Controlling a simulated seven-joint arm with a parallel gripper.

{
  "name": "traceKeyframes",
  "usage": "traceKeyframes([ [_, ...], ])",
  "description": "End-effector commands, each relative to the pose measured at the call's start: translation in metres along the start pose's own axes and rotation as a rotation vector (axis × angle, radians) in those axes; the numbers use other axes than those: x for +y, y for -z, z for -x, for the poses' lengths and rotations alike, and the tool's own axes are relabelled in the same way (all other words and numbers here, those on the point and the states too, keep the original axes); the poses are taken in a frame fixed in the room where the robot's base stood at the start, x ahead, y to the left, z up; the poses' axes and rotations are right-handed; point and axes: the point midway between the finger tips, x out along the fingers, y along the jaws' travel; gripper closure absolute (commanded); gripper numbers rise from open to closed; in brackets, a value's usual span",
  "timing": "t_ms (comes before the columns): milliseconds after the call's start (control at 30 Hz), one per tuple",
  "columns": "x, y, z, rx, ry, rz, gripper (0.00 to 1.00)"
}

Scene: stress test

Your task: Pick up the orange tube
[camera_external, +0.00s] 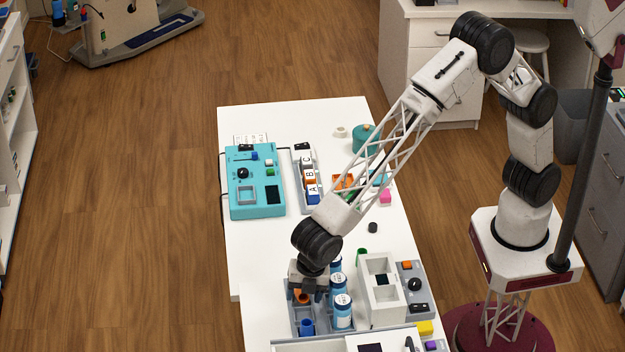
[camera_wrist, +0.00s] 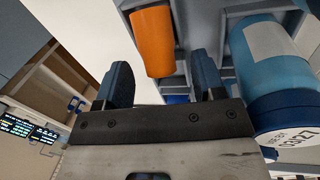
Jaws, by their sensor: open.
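The orange tube (camera_wrist: 152,42) stands out in the wrist view, just beyond my fingertips and roughly between them, a little to the left. It sits in a grey rack (camera_wrist: 204,18). In the external view the orange tube (camera_external: 301,297) shows only as a small patch under my gripper (camera_external: 308,286). In the wrist view my gripper (camera_wrist: 162,72) is open, with two dark blue fingers apart and nothing between them. The lower end of the tube is hidden by the rack and view angle.
Blue bottles with white labels (camera_external: 343,312) stand close to the right of my gripper; one bottle (camera_wrist: 268,60) is near the right finger. A blue tube (camera_external: 306,327) is in the rack's front. A white box (camera_external: 380,302) stands further right. The table's left edge is close.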

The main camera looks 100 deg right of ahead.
Motion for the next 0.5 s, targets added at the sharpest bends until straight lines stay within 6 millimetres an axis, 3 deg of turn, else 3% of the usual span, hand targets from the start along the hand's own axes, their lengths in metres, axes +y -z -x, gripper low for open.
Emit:
traceKeyframes([
  [500,0.0001,0.0001,-0.0091,0.001,0.0,0.0,0.37],
])
